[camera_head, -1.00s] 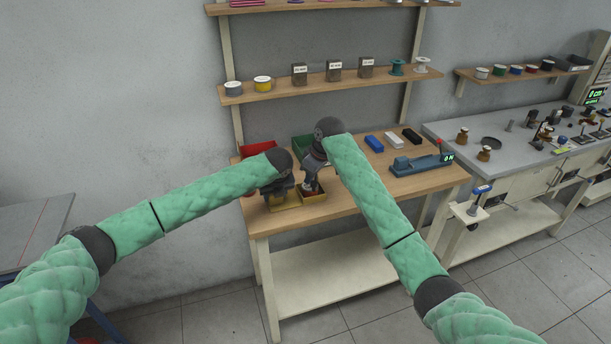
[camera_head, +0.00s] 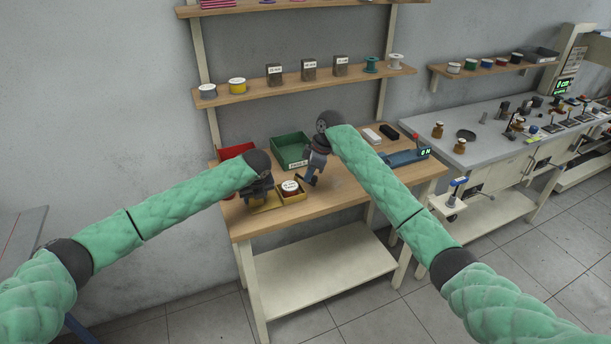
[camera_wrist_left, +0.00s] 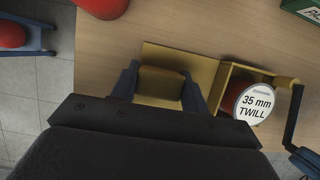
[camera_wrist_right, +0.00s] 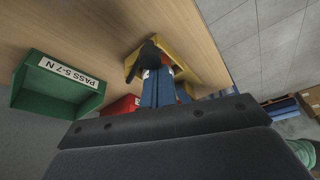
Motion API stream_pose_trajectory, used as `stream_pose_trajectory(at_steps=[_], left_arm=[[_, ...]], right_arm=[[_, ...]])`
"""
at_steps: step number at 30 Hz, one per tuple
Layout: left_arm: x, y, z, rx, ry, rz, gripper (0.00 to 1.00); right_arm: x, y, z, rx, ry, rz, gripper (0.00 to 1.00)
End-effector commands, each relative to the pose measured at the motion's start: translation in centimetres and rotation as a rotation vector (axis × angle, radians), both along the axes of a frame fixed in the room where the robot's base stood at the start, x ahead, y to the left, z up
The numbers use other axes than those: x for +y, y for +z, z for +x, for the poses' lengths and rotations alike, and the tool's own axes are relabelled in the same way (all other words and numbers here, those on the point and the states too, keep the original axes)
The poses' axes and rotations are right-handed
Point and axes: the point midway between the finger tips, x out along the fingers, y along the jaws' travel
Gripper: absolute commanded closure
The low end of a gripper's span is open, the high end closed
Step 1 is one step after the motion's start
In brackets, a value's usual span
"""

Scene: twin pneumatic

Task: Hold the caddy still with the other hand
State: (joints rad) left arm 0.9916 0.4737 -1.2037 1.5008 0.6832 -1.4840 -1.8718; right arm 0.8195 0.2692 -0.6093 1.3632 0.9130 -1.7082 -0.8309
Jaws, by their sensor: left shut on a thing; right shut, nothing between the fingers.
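The yellow caddy (camera_head: 268,203) stands on the wooden workbench near its front left. A spool labelled "35 mm TWILL" (camera_wrist_left: 252,104) sits in its right-hand compartment (camera_wrist_left: 222,82). My left gripper (camera_wrist_left: 160,78) is shut on the block on the caddy's left part; in the head view my left gripper (camera_head: 257,193) hides much of it. My right gripper (camera_head: 311,180) is shut and empty, just right of the caddy, pointing down. The right wrist view shows its blue fingers (camera_wrist_right: 163,88) in front of the caddy (camera_wrist_right: 183,60). A dark bent part (camera_wrist_left: 293,115) shows beside the spool; I cannot tell what it is.
A green bin (camera_head: 290,138) marked "PASS 5-7 N" and a red bin (camera_head: 233,150) stand behind. A white block (camera_head: 372,136), a black block (camera_head: 390,132) and a blue gauge (camera_head: 405,158) lie to the right. The bench front right of the caddy is clear.

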Motion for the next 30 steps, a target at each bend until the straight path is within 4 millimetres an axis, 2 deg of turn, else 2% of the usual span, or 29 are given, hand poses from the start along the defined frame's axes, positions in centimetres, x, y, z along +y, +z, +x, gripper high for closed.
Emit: stream_pose_trajectory(at_steps=[30], left_arm=[[-0.1, 0.0, 0.0, 0.0, -0.001, -0.001, 0.83]], right_arm=[[1.6, 0.0, 0.9, 0.0, 0.0, 0.001, 1.0]])
